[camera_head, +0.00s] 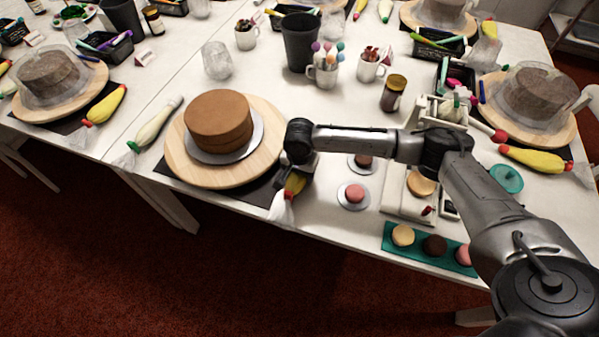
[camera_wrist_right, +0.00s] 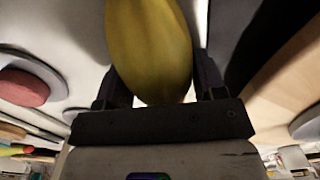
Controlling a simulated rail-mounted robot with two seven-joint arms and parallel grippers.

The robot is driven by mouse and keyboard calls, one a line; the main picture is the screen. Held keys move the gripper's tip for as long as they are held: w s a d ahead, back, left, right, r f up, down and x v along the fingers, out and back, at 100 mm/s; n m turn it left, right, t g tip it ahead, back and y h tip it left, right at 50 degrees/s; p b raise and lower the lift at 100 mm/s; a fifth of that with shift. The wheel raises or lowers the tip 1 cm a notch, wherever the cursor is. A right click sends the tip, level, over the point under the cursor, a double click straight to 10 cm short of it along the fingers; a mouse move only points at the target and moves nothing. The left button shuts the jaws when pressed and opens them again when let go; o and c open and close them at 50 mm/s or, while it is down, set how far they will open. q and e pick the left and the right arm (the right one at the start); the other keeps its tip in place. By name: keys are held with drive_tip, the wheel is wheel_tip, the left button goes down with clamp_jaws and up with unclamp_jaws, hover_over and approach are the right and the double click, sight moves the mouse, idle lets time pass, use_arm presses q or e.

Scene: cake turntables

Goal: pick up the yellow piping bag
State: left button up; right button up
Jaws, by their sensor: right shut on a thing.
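The yellow piping bag (camera_head: 294,185) is at the front edge of the table, just right of the chocolate cake's wooden turntable, with its white end over the edge. My right gripper (camera_head: 299,172) reaches down over it and hides part of it. In the right wrist view the yellow bag (camera_wrist_right: 150,45) fills the space between the two dark fingers, and the gripper is shut on it. I cannot tell whether the bag is clear of the table. My left gripper is not in view.
A brown cake (camera_head: 218,118) stands on a wooden turntable (camera_head: 180,150) to the left. A pink macaron (camera_head: 354,193) on a small plate and a teal tray (camera_head: 393,247) of macarons are to the right.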

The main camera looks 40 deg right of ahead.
drive_tip(key=shift+r, duration=0.1)
drive_tip(key=r, duration=0.1)
drive_tip(key=r+p, duration=0.1)
drive_tip(key=r, duration=0.1)
drive_tip(key=d+r+p, duration=0.1)
drive_tip(key=shift+s+r, duration=0.25)
drive_tip(key=shift+r, duration=0.15)
drive_tip(key=s+d+r+p, duration=0.3)
drive_tip(key=s+d+r, duration=0.2)
drive_tip(key=d, duration=0.4)
drive_tip(key=shift+s+r, duration=0.25)
drive_tip(key=shift+r, duration=0.25)
